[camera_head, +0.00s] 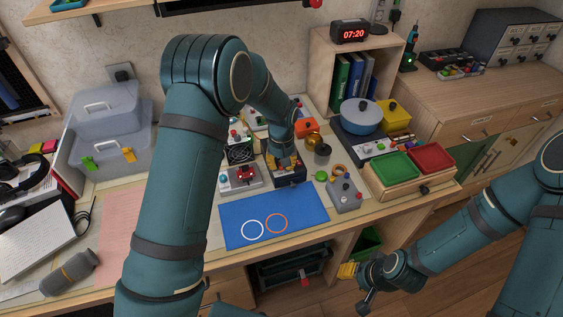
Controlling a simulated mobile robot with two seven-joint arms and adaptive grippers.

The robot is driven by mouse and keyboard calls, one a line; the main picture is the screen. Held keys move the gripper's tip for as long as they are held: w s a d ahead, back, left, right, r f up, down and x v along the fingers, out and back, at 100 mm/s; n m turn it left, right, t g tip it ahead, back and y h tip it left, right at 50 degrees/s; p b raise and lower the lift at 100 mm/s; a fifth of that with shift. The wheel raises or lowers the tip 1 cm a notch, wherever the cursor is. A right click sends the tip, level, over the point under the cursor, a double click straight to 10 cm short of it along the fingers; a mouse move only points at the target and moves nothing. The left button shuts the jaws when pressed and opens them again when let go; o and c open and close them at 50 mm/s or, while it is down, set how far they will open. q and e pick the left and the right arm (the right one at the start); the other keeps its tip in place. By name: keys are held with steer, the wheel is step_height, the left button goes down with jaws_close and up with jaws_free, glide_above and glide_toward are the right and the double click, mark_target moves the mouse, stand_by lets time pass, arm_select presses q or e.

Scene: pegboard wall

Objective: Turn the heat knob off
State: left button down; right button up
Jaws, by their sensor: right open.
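My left gripper (287,163) reaches down over a dark blue box (289,181) in the middle of the bench. Its orange fingertips are at or just above the box's top, and I cannot tell whether they touch it. The gripper hides most of that top, and I cannot tell if a heat knob is there. A blue-lidded pot (361,114) stands on a dark unit (357,143) with small controls along its front. I cannot single out the heat knob. My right gripper (348,270) is open and empty, low in front of the bench.
A blue mat (300,212) lies in front. Green (395,166) and red (432,157) trays stand at right.

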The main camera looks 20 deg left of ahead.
arm_select(q)
steer(key=shift+w+r+n, duration=0.1)
steer(key=shift+n, duration=0.4)
steer(key=c, duration=0.8)
jaws_free()
step_height(320, 180, up, 12)
stand_by(0.4)
